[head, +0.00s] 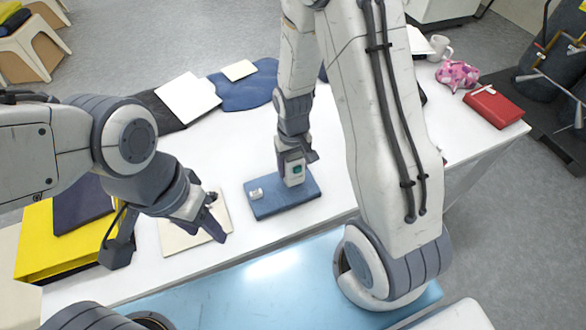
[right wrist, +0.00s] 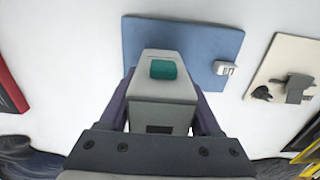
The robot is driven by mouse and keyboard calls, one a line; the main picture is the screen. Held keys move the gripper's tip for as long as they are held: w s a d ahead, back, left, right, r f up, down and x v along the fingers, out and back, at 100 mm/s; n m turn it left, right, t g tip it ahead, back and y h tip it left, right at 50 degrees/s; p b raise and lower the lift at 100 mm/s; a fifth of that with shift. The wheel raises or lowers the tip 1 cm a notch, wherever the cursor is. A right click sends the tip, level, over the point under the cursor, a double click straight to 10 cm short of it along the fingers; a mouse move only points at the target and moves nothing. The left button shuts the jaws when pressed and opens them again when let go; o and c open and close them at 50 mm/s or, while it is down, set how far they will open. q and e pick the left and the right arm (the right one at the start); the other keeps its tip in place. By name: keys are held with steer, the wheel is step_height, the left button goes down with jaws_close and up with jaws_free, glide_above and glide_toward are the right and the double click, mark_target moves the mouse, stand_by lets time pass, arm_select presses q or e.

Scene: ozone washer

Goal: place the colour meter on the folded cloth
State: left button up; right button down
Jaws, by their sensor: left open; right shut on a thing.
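The colour meter (head: 293,170) is a pale grey block with a teal screen. My right gripper (head: 296,156) is shut on it; in the right wrist view the meter (right wrist: 163,98) sits between both fingers (right wrist: 164,112). The folded cloth (head: 285,204) looks like a flat blue rectangle on the white table. In the head view the meter's lower end overlaps the cloth's upper part. The right wrist view shows the cloth (right wrist: 190,40) behind the meter's far end; whether they touch I cannot tell. My left gripper (head: 214,220) is open and empty, left of the cloth.
A small white item (head: 256,193) is at the cloth's left end. A beige pad (head: 178,237) lies under my left gripper. A yellow folder (head: 55,250) is at the left; crumpled blue fabric (head: 246,92) is at the back. A red book (head: 497,106) lies far right.

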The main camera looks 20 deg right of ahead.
steer(key=shift+f, duration=1)
steer(key=shift+f, duration=0.15)
steer(key=shift+c, duration=0.4)
jaws_free()
